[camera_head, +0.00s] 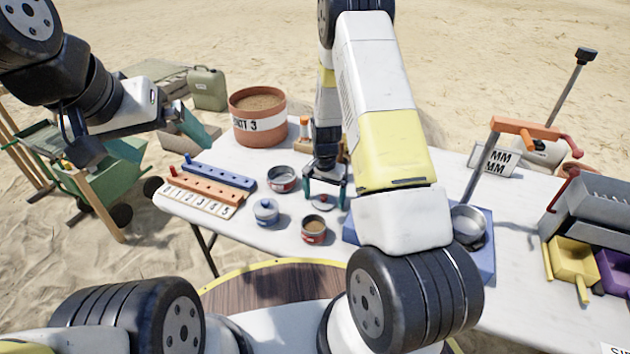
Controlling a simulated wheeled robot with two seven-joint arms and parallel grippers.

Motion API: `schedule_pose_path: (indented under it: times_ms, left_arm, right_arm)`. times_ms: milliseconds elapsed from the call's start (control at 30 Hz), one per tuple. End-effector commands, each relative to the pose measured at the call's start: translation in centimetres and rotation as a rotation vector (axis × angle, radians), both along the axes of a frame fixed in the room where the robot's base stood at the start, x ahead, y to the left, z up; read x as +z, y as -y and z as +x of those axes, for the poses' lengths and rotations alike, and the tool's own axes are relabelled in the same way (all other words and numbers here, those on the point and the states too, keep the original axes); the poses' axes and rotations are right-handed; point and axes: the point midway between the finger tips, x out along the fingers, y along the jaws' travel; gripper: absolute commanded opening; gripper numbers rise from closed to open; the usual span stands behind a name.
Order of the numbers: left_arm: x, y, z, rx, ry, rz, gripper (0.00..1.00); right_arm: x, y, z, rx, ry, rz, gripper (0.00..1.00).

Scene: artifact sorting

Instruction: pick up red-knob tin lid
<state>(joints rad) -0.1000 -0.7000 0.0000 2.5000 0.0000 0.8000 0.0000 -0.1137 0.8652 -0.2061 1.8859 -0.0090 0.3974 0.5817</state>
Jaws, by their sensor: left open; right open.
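The red-knob tin lid (322,205) lies on the white table as a small pale disc with a reddish knob, partly hidden by my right gripper. My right gripper (325,196) points down over the lid, open, with its teal fingers on either side of it. I cannot tell whether the fingers touch the lid. My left gripper (192,128) is open and empty, raised off the table's left side, away from the lid.
Near the lid stand an empty open tin (283,179), a blue-knob lidded tin (266,212) and a brown-filled tin (313,230). A peg rack (205,187) is left, a sand-filled pot (258,115) behind. A blue tray (485,262) with a metal pan (468,228) is right.

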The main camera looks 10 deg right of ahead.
Motion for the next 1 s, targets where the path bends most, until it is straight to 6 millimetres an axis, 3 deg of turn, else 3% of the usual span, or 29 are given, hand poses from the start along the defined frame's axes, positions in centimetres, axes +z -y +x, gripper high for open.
schedule_pose_path:
  times_ms: [133,400,467,767,1000]
  left_arm:
    - [0.0,0.0,0.0,0.0,0.0,0.0,1.0]
    - [0.0,0.0,0.0,0.0,0.0,0.0,1.0]
    - [0.0,0.0,0.0,0.0,0.0,0.0,1.0]
    - [0.0,0.0,0.0,0.0,0.0,0.0,1.0]
    - [0.0,0.0,0.0,0.0,0.0,0.0,1.0]
  right_arm:
    - [0.0,0.0,0.0,0.0,0.0,0.0,0.93]
    - [0.0,0.0,0.0,0.0,0.0,0.0,0.4]
    - [0.0,0.0,0.0,0.0,0.0,0.0,0.3]
    - [0.5,0.0,0.1,0.0,0.001,0.0,0.3]
    - [4.7,-0.1,0.1,0.001,0.005,0.0,0.3]
